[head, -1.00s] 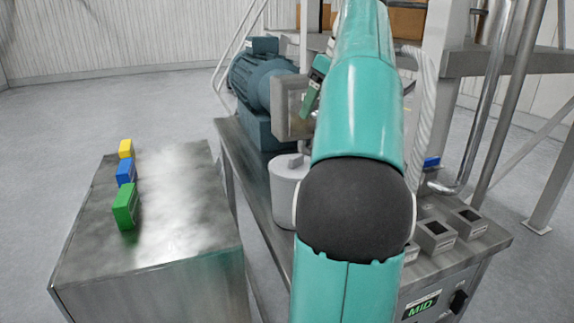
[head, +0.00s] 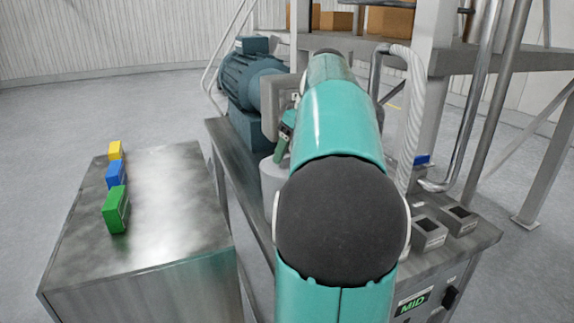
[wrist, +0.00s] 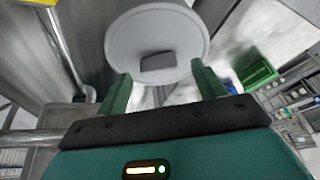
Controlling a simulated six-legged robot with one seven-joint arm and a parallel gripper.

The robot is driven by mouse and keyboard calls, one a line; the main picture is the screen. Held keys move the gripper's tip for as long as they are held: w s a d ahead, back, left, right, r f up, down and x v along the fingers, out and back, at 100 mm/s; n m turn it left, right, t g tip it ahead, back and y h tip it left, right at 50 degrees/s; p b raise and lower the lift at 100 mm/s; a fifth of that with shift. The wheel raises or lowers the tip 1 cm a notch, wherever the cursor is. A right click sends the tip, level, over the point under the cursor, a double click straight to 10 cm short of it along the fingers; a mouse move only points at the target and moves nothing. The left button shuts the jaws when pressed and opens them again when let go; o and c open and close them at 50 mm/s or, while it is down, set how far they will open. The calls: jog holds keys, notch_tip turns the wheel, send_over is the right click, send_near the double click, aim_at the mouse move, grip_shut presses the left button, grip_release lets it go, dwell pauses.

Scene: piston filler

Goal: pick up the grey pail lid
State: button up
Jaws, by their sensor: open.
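The grey pail lid (wrist: 157,38) is round and pale, at the top middle of the wrist view, with a small dark grip block (wrist: 158,62) on it. My gripper (wrist: 162,88) is open, its two green fingers apart on either side below the grip block in the picture. Nothing is between the fingers. In the head view the grey pail (head: 273,180) stands on the machine's bench, and my gripper (head: 281,150) is at its top. My arm covers the pail's right side and most of the lid there.
A steel cabinet (head: 165,215) stands at left with green (head: 115,208), blue (head: 117,174) and yellow (head: 115,150) blocks on it. A blue-grey motor (head: 250,80) is behind the pail. Square sockets (head: 429,232) and a steel pipe (head: 465,130) are at right.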

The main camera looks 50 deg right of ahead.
jog(key=shift+x, duration=0.75)
jog(key=c, duration=1.1)
jog(key=shift+c, duration=0.2)
jog(key=shift+d+r, duration=0.1)
jog(key=shift+r, duration=0.05)
